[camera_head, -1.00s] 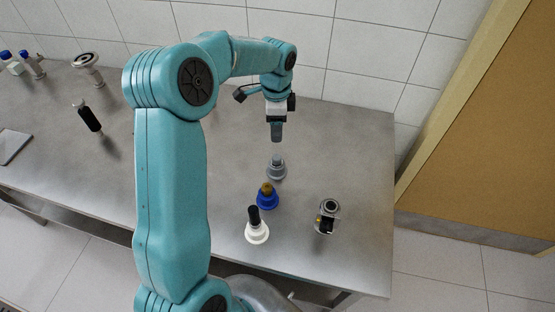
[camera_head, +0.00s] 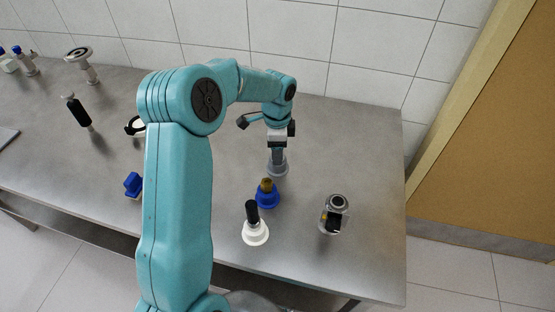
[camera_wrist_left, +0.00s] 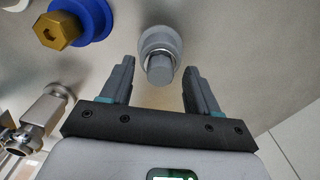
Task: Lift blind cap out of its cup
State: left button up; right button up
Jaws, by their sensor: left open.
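A grey cup (camera_head: 278,171) stands on the table with a grey cylindrical cap in it. In the left wrist view the cap (camera_wrist_left: 160,68) stands up from the grey cup (camera_wrist_left: 158,38). I take this as the blind cap, though no label shows. My left gripper (camera_head: 277,157) points down over it and is open. In the left wrist view the two fingers (camera_wrist_left: 159,76) are on either side of the cap, with a gap on both sides. The head view hides most of the cap behind the gripper. My right gripper is not in view.
A blue cup (camera_head: 267,200) with a brass hex piece and a white cup (camera_head: 256,235) with a black piece stand nearer the front. A metal fitting (camera_head: 335,215) stands to the right. A black-bodied tool (camera_head: 78,111) lies left.

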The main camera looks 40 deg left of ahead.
pick_arm(q)
grip_shut()
jog(key=shift+r, duration=0.2)
jog(key=shift+r+p, duration=2.5)
jog(key=shift+r, duration=0.6)
jog(key=shift+f, duration=0.1)
